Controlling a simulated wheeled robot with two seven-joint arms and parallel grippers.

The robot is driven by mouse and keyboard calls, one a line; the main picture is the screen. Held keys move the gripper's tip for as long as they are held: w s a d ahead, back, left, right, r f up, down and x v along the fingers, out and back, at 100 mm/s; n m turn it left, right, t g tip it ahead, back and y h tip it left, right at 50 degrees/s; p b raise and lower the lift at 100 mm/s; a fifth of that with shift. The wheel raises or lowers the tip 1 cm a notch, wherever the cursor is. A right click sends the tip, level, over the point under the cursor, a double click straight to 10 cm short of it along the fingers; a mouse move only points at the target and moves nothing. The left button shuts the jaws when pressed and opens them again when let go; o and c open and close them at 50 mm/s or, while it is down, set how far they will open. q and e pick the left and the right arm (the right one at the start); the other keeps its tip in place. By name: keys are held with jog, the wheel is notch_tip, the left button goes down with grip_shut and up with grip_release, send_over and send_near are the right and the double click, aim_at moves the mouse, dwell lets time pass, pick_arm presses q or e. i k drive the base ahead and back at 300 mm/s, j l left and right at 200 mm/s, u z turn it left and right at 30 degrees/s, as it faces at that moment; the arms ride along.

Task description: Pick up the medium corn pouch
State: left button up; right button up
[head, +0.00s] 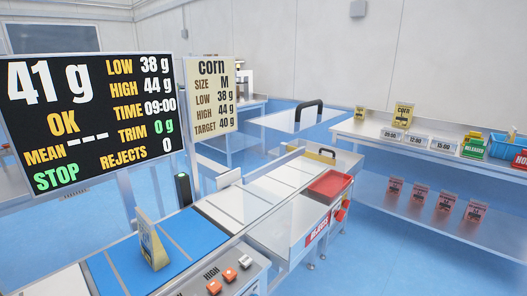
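A cream and yellow pouch (153,248) stands upright on the blue belt (190,236) in the lower left of the head view. I see it at an angle, so its label is not readable. A second cream pouch marked corn (403,115) stands on the right-hand table, with a smaller one (360,112) to its left. The recipe sign (212,95) reads corn, size M. The display (88,105) reads 41 g, OK and STOP. Neither of my grippers is in view.
A red rejects tray (330,184) sits right of the conveyor. Orange buttons (229,274) sit in front. The right table (430,143) holds time cards and a blue bin (503,147). Several red pouches stand on its lower shelf.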

aim_at(152, 249)
jog(key=u, duration=1.3)
